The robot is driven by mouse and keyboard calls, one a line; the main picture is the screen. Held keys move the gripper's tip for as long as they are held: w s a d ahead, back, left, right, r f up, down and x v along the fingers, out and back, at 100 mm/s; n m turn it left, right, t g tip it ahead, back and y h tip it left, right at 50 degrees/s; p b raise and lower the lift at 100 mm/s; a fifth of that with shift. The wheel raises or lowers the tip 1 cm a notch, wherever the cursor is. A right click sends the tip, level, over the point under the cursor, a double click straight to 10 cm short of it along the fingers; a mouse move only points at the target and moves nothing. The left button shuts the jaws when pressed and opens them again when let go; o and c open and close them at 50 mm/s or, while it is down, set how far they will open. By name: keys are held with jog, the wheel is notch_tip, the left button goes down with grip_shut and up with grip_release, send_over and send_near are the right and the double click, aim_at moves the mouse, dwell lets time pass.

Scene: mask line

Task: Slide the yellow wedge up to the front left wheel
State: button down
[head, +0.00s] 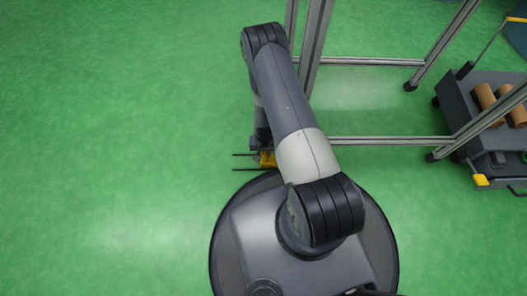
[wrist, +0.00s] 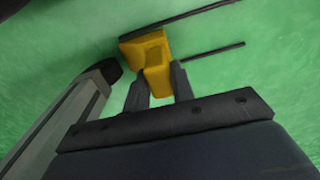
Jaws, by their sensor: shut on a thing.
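The yellow wedge (wrist: 148,52) is between the two dark fingers of my gripper (wrist: 160,72), which is shut on it, low over or on the green floor. In the head view a small part of the wedge (head: 267,159) shows beside my arm; the rest is hidden. In the wrist view a rounded black end piece (wrist: 111,70) on a grey metal leg is just left of the wedge and my left finger, with a small gap in the picture. It may be a wheel or a foot; I cannot tell whether it is the front left wheel.
Two thin black rods (head: 244,170) extend left near the wedge. A metal frame (head: 375,61) with black feet or wheels (head: 410,86) stands behind and right of my arm. A dark cart (head: 457,95) with brown rolls (head: 484,97) is at right. The left floor (head: 110,140) is clear.

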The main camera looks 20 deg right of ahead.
jog(key=shift+s+d, duration=0.1)
jog(key=shift+d, duration=0.2)
jog(key=c, duration=1.1)
grip_release()
jog(key=shift+r, duration=0.1)
notch_tip(320, 180, up, 11)
jog(key=p, duration=0.4)
jog(key=shift+f, duration=0.2)
notch_tip(320, 180, down, 11)
jog(key=b, duration=0.4)
jog(key=shift+a+r, duration=0.1)
jog(key=shift+a, duration=0.25)
